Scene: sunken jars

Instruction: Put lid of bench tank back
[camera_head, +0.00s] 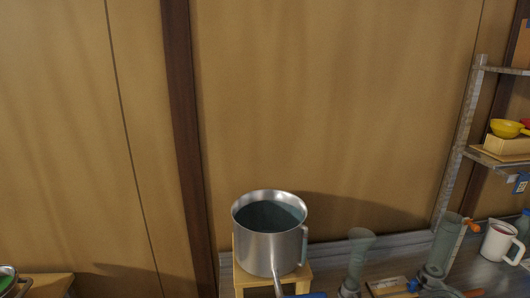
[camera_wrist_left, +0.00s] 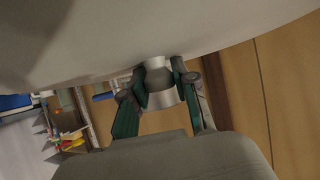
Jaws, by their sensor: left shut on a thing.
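In the left wrist view, my left gripper (camera_wrist_left: 160,80) is shut on the knob of a wide grey lid (camera_wrist_left: 90,30). The lid fills the top of that view, and its far edge is cut off. A steel pot (camera_head: 262,248) with a side handle stands open on a small wooden stand in the head view, with dark bluish-grey contents inside its rim. I cannot tell for sure whether this pot is the bench tank. Neither gripper shows in the head view.
Right of the pot, a grey-green funnel-topped vessel (camera_head: 358,258), a grey-green cylinder (camera_head: 444,245) and a white mug (camera_head: 499,241) stand on the bench. A metal shelf (camera_head: 463,130) with a yellow pan (camera_head: 508,128) rises at the right. A green-filled round vessel (camera_head: 6,281) is cut off at lower left.

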